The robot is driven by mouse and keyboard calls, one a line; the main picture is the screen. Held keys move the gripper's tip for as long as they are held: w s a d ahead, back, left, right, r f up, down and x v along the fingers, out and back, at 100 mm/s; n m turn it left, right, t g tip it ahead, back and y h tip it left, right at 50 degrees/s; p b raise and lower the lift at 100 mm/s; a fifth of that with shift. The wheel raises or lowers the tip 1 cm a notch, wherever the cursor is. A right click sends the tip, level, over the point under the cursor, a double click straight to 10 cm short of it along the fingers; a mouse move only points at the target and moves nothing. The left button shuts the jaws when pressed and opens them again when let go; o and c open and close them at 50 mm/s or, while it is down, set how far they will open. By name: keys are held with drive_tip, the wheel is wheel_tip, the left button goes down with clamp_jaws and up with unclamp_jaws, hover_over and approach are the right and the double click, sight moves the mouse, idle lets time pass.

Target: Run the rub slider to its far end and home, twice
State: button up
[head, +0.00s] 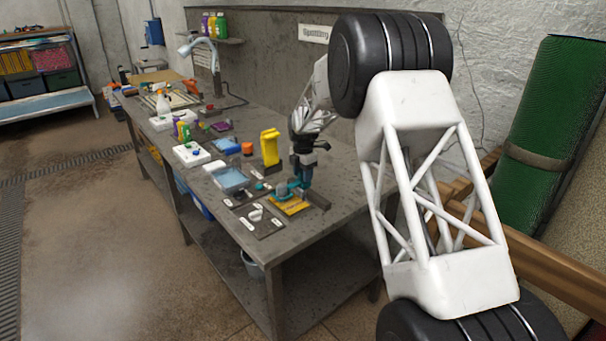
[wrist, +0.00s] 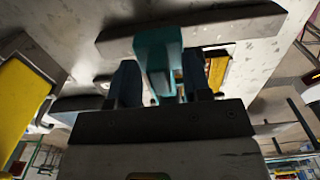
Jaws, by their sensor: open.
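A teal piece (head: 282,188), which looks like the rub slider's handle, is low at the front right end of the bench, by a yellow plate (head: 290,205). My gripper (head: 301,180) points down at its right part. In the wrist view, my gripper (wrist: 160,76) is open, with one dark finger on each side of a teal upright part (wrist: 159,58). A grey bar (wrist: 235,27) runs across just beyond it. I cannot tell whether the fingers touch the teal part. The slider's track is mostly hidden in the head view.
A yellow upright block (head: 269,148) stands just behind left of my gripper. A panel with white knobs (head: 258,222) lies at the bench's front edge. A blue tray (head: 231,179) and several bottles stand further left. Bare bench top (head: 325,222) lies to the right.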

clamp_jaws()
idle(0.3)
drive_tip(key=shift+s+d, duration=2.3)
unclamp_jaws()
